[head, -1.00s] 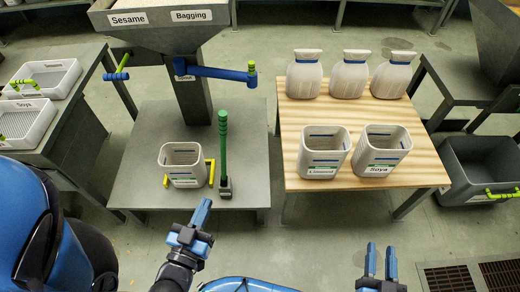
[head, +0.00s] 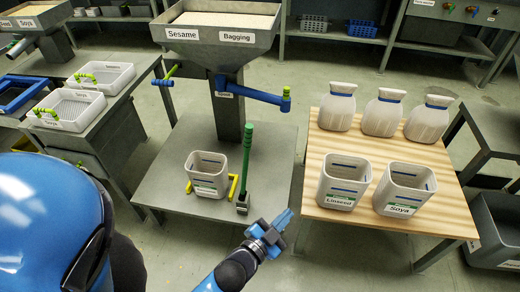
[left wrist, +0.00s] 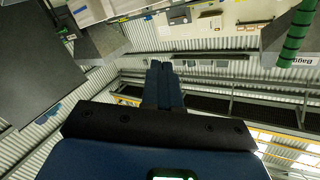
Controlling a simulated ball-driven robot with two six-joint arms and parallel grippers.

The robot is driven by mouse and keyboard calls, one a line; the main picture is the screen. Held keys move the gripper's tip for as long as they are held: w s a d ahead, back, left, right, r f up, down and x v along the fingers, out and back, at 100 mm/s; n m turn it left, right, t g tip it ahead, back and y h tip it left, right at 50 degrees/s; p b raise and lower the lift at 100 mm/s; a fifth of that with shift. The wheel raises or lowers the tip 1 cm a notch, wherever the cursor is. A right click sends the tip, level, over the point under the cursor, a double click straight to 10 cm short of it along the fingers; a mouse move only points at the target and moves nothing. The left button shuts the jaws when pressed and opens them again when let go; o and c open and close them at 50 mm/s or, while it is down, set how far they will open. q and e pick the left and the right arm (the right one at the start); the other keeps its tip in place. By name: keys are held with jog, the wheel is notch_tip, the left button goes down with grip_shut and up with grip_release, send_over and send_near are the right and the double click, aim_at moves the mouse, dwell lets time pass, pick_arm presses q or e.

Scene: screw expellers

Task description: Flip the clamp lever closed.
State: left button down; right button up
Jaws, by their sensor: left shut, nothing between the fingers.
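The clamp lever (head: 246,160) is a green upright handle on a dark base with a pale label, at the front right of the grey bagging table (head: 175,197). A yellow clamp bracket (head: 233,187) flanks a white bin (head: 207,173) just left of it. My left gripper (head: 286,216) is shut and empty, in front of the table's front right corner, right of the lever and apart from it. In the left wrist view the shut fingers (left wrist: 163,85) point away, and the green lever (left wrist: 297,32) shows at the upper right. My right gripper is out of view.
A hopper (head: 222,40) labelled Sesame and Bagging stands above the table, with a blue arm (head: 255,93) reaching right. A wooden table (head: 450,195) on the right holds Linseed (head: 343,182) and Soya (head: 404,189) bins and several white sacks. Open floor lies in front.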

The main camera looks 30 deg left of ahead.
pick_arm(q)
jog(key=w+d+f+m+y+b, duration=0.1)
jog(key=w+m+y, duration=0.15)
jog(key=w, duration=0.35)
jog(key=w+d+f+m+y, duration=0.1)
jog(key=w+d+m+y, duration=0.15)
jog(key=w, duration=0.35)
jog(key=s+a+r+n+g+y, duration=0.2)
jog(key=a+r+y, duration=0.4)
jog(key=y, duration=0.7)
jog(key=a+n+g+b, duration=0.1)
jog(key=g, duration=0.1)
jog(key=shift+a+n+g, duration=0.3)
jog(key=shift+a+n, duration=0.1)
jog(key=shift+w, duration=0.1)
